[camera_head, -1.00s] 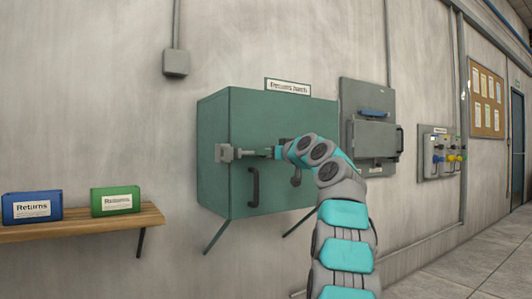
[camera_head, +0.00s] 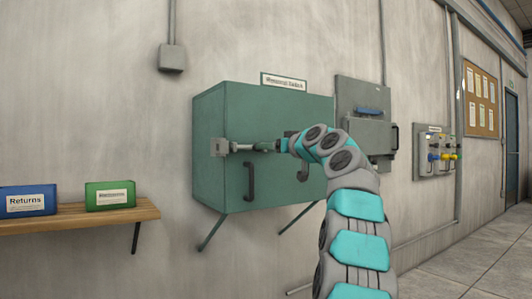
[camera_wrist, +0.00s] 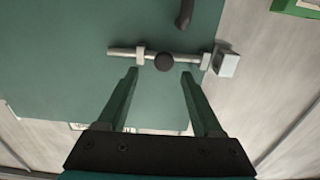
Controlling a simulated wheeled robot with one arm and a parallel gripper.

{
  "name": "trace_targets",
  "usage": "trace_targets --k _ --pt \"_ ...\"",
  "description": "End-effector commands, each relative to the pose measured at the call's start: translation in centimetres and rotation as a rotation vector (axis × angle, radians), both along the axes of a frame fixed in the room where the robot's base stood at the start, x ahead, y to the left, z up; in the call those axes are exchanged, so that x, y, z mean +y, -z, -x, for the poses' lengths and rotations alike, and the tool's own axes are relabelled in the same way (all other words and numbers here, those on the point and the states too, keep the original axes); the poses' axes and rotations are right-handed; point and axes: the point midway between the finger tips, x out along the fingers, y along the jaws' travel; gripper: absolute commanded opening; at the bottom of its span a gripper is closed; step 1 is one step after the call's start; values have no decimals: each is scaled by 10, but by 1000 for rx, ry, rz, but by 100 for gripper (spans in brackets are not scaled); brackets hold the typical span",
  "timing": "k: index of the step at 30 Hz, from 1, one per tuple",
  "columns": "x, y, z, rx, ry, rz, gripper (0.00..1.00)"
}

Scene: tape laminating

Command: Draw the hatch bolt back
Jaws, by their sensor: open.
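The green hatch box (camera_head: 225,185) hangs on the wall in the head view, with a dark pull handle (camera_head: 249,182) on its front. The hatch bolt is a grey rod (camera_head: 242,147) lying level across the front, its left end at a grey block (camera_head: 219,147) on the box's left edge. In the wrist view, the rod (camera_wrist: 185,57) carries a round dark knob (camera_wrist: 165,62) beside a small bracket (camera_wrist: 140,53). My gripper (camera_wrist: 160,73) is open, its fingertips just short of the knob and on either side of it. Whether they touch anything cannot be told.
A wooden shelf (camera_head: 75,220) at left holds a blue box (camera_head: 28,201) and a green box (camera_head: 110,195). A grey panel (camera_head: 372,133) is mounted right of the hatch, near my arm. A valve board (camera_head: 435,152) and a notice board (camera_head: 481,98) are farther right.

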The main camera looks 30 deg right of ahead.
Motion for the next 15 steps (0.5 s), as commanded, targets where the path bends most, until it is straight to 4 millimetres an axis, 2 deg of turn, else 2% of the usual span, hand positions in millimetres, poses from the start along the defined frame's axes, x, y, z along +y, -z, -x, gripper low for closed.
trace_targets --k 6,15 --pt "0 1 26 0 0 -1 67" --pt "0 0 34 0 0 1 67"
